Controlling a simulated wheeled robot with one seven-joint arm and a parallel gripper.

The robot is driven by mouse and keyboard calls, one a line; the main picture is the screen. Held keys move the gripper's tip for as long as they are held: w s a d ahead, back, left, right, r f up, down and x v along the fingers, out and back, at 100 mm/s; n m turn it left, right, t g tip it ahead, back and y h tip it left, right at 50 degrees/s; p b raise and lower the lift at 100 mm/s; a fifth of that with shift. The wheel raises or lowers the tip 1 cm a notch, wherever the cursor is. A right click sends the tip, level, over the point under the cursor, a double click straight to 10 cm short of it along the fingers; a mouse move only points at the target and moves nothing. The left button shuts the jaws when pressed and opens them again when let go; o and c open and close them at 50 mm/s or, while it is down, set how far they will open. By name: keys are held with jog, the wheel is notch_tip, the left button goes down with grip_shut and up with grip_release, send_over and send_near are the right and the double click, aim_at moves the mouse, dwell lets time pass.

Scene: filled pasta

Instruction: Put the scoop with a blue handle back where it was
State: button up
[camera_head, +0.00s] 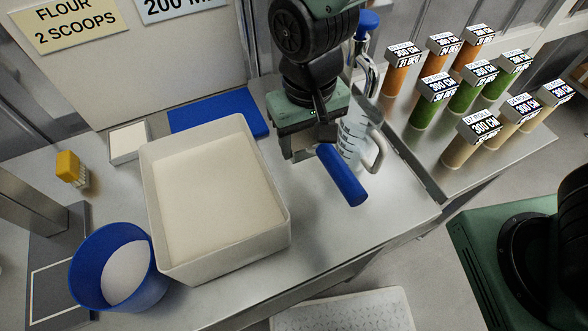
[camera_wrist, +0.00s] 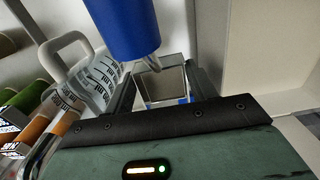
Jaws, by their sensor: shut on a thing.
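The scoop's blue handle (camera_head: 342,176) sticks out from under my gripper (camera_head: 304,150) toward the lower right, above the metal counter. In the wrist view the blue handle (camera_wrist: 124,25) is at the top, and the metal scoop cup (camera_wrist: 163,84) sits between the fingers. My gripper (camera_wrist: 163,95) is shut on the scoop. The cup is hidden by my gripper in the head view. A clear measuring jug (camera_head: 352,138) stands close behind the handle; its handle and markings (camera_wrist: 98,88) show at the left of the wrist view.
A white bin of flour (camera_head: 285,232) stands left of my gripper. A blue mat (camera_head: 222,113) lies behind it. A blue bowl of white powder (camera_head: 82,276) is at lower left. Several labelled jars (camera_head: 433,103) stand at right.

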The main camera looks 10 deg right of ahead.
aim_at(303, 181)
jog(key=shift+w+f, duration=0.15)
jog(key=shift+f, duration=0.45)
notch_tip(303, 181, down, 10)
jog(key=shift+w+a+r, duration=0.1)
jog(key=shift+r, duration=0.1)
jog(key=shift+f, duration=0.1)
jog(key=o, duration=1)
